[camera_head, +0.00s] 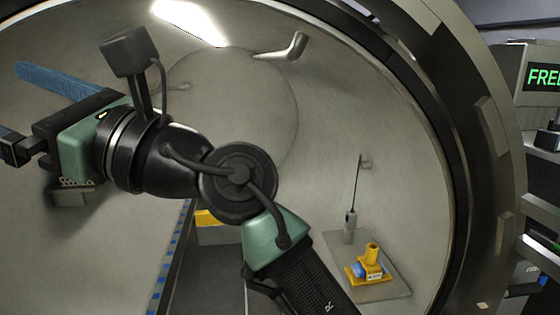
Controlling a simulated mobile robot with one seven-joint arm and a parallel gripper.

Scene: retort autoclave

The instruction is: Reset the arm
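My gripper (22,108) is at the left edge of the head view, at the end of my bent arm. One long blue finger extends up and left. The other finger, lower down, is partly cut off by the frame edge. The two fingers stand well apart, and I see nothing between them. My arm rises from the bottom centre, bends at a dark round joint, and runs left across the mouth of the autoclave chamber (400,130). A small camera-like block on a post stands above my wrist.
A yellow fixture (371,262) with a blue part stands on a grey plate (390,293) at the chamber's lower right. Beside it is a grey device (350,228) with a thin rod. A bent pipe (290,47) juts from the upper wall. A lit screen (543,77) is outside, right.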

